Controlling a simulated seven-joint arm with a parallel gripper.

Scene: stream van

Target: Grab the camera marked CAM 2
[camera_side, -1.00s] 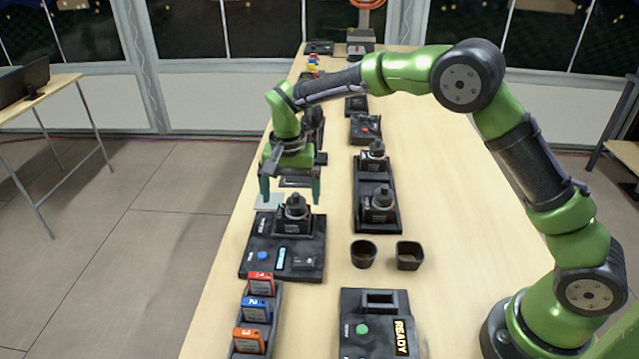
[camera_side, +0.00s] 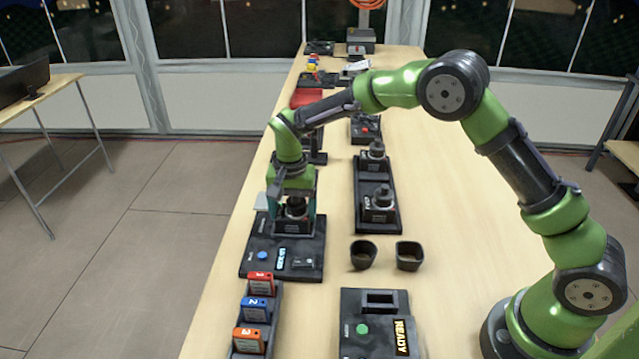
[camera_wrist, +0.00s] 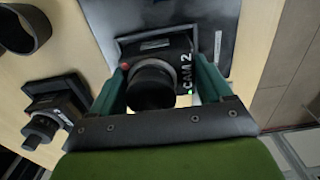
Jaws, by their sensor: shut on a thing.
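The camera marked CAM 2 (camera_wrist: 150,85) is a dark box with a round black lens and white lettering, seen in the wrist view between my fingers. In the side view the same camera (camera_side: 294,226) stands on a black station (camera_side: 262,258) with a blue button and a lit display. My gripper (camera_side: 293,212) is over it from above, and in the wrist view my gripper's green fingers (camera_wrist: 160,92) are shut on its two sides. The camera still appears to be at the station; I cannot tell whether it is lifted. My gripper partly hides it in the side view.
Two more cameras (camera_side: 380,204) stand in a black tray (camera_side: 392,226) to the right. Two dark cups (camera_side: 363,254) are in front of that tray. A rack (camera_side: 240,342) of numbered cartridges and a READY box (camera_side: 373,300) are nearest.

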